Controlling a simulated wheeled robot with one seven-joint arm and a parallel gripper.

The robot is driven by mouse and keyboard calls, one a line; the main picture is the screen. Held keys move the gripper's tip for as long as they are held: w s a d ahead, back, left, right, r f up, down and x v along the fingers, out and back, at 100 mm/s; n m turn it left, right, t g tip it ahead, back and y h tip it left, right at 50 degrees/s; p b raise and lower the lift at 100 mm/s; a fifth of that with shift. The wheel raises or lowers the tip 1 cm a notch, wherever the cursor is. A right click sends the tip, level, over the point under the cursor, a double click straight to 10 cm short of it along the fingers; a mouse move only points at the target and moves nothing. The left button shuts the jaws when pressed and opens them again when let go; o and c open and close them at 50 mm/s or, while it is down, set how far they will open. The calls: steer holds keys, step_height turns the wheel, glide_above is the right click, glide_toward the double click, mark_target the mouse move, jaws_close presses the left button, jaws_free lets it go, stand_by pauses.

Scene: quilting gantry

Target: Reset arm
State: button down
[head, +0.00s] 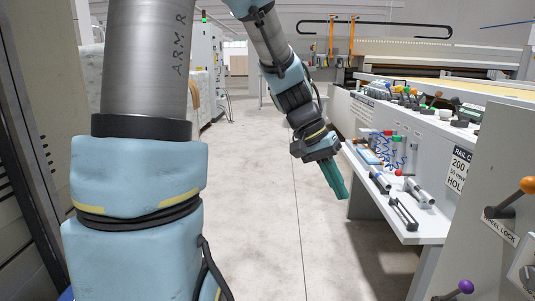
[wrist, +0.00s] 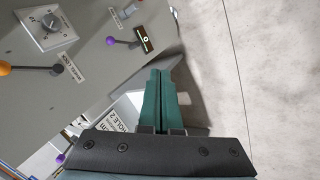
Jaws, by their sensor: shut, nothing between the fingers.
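My gripper (head: 335,180) hangs from my arm over the aisle floor in the head view, left of the shelf with tools. Its two green fingers are together with nothing between them. In the wrist view, the closed fingers (wrist: 160,75) point up the picture, beside a grey panel and the bare floor. My blue and grey arm fills the left middle of the head view.
A shelf (head: 428,230) with several tools sits at the right. A grey machine panel with an orange-knobbed lever (head: 527,185) and a purple knob (head: 466,286) stands at the front right. The concrete floor (head: 250,150) between the machines is clear.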

steer(key=s+a+f+n+t+y, duration=0.1)
steer(key=a+f+n+t+y, duration=0.15)
steer(key=a, duration=0.85)
steer(key=s+a+f+n+t+y, duration=0.1)
steer(key=a+f+n+y, duration=0.25)
steer(key=a, duration=0.65)
step_height(320, 180, up, 13)
steer(key=a+p, duration=0.1)
steer(key=p, duration=1.3)
steer(key=shift+a, duration=0.4)
steer(key=shift+f, duration=0.1)
